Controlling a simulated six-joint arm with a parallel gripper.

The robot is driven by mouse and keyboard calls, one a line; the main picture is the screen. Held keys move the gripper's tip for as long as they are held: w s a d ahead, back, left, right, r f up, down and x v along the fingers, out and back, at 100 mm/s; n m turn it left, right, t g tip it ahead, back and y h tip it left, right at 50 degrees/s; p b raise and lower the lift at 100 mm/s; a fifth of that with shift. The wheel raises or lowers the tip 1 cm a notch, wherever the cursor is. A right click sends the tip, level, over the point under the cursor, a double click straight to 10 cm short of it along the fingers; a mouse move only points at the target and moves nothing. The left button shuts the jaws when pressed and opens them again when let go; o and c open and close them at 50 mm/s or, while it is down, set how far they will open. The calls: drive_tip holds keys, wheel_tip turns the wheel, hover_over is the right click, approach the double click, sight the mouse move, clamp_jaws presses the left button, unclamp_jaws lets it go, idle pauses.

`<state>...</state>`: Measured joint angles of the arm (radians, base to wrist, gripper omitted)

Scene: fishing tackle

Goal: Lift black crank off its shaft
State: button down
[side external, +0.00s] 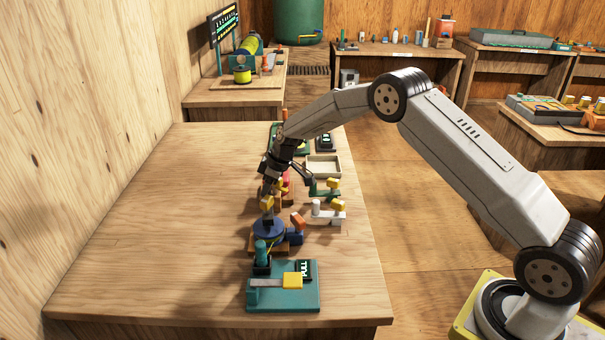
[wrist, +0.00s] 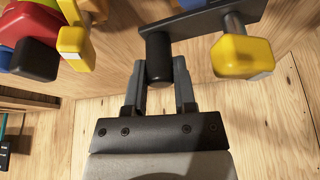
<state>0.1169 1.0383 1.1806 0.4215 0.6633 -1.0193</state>
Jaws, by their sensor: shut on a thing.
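The black crank is a dark flat bar (wrist: 205,18) with a black cylinder (wrist: 158,58) and a yellow knob (wrist: 240,57) on a metal stem. In the wrist view my gripper (wrist: 159,85) is shut on the black cylinder, one finger on each side. The yellow knob is to the right, outside the fingers. In the side view my gripper (side external: 269,190) points down over the row of reels, close above a blue reel (side external: 268,232). The crank is small and partly hidden there, and I cannot tell whether it is on or off its shaft.
A green board with a yellow block (side external: 293,280) lies at the near end of the wooden table (side external: 150,240). A white-handled piece (side external: 328,212) and a green one (side external: 325,188) stand to the right. A shallow tray (side external: 323,166) is behind. The table's left side is clear.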

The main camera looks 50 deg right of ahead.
drive_tip(key=s+r, duration=1.1)
drive_tip(key=s, duration=0.3)
drive_tip(key=shift+a+r, duration=0.25)
drive_tip(key=shift+r, duration=0.15)
drive_tip(key=shift+s, duration=0.1)
idle(0.4)
